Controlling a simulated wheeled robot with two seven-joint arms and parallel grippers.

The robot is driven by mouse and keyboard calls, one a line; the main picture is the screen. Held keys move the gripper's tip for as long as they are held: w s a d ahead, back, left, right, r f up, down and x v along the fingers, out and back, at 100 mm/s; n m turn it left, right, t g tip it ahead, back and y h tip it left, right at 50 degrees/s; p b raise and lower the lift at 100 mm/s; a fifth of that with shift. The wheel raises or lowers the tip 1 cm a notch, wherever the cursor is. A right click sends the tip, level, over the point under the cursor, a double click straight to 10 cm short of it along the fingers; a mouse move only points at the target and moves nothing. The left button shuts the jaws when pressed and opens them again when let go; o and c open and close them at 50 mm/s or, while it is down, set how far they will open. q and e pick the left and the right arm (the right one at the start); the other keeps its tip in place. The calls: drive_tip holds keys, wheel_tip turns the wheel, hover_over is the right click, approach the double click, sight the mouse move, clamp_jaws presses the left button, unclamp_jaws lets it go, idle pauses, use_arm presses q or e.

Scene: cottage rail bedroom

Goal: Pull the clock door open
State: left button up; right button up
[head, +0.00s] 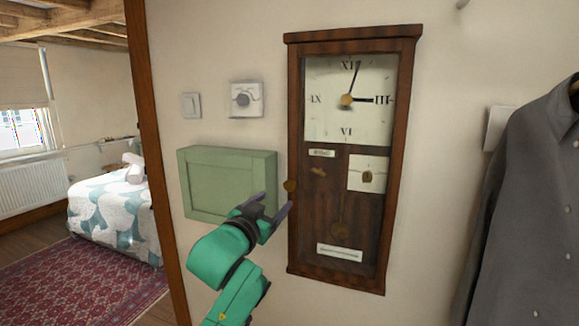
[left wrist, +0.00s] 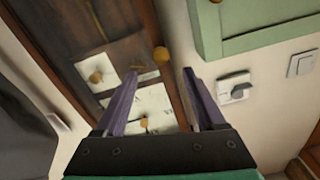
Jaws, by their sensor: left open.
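The clock (head: 405,150) is a tall dark wooden case on the wall, with a white dial and a glazed front door that looks flush with the case. A round brass knob (head: 290,186) sits on the door's left edge; it also shows in the left wrist view (left wrist: 161,54). My left gripper (head: 276,202) is open and empty, just below and left of the knob in the head view. In the left wrist view my fingers (left wrist: 160,76) stand apart, with the knob just beyond and between their tips. I cannot tell whether they touch it. My right gripper is not in view.
A green wall box (head: 228,180) is close left of the clock, behind my left gripper. A thermostat-like dial (head: 246,99) and a switch (head: 191,105) are above it. A grey shirt (head: 530,200) hangs at the right. A wooden doorpost (head: 155,150) stands at the left.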

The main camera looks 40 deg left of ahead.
sight(288, 187)
use_arm(q)
drive_tip(key=p+x, duration=0.3)
drive_tip(key=x, duration=0.8)
drive_tip(key=shift+s, duration=0.15)
drive_tip(key=shift+c, duration=0.7)
clamp_jaws()
